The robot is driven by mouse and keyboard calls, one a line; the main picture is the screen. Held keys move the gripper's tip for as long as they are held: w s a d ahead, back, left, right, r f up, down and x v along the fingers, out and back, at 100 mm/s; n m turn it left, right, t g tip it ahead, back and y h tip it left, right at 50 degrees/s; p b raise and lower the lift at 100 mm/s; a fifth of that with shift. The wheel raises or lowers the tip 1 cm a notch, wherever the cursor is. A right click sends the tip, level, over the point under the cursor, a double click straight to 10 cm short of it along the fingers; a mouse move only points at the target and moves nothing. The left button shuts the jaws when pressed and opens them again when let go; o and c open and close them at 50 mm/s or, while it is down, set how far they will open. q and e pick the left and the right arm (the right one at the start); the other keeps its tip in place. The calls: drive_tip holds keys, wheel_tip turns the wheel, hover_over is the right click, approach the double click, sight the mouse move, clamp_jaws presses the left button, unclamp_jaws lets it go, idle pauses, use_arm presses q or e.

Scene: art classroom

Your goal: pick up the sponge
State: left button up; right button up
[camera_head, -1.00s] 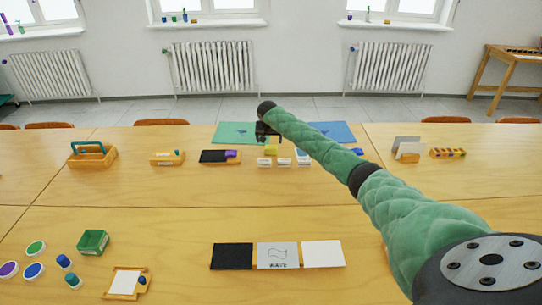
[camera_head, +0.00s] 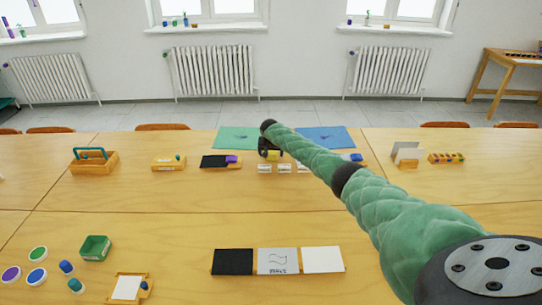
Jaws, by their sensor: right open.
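A small yellow block (camera_head: 272,156), which looks like the sponge, is on the far table behind a row of small white cards (camera_head: 283,168). My right arm reaches across the picture from the lower right. My right gripper (camera_head: 267,149) is dark and small at the far end of the arm, open, just over or at the yellow block and partly covering it. I cannot tell whether the fingers touch the block. My left gripper is out of view.
Green (camera_head: 237,137) and blue (camera_head: 325,137) sheets lie behind the gripper. A black board with a purple piece (camera_head: 231,159) lies left, and a wooden toolbox (camera_head: 95,162) farther left. Three panels (camera_head: 278,261) lie in front. The table between is clear.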

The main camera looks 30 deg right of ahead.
drive_tip(key=shift+f, duration=0.2)
drive_tip(key=c, duration=1.1)
drive_tip(key=shift+o, duration=0.2)
drive_tip(key=shift+r, duration=0.1)
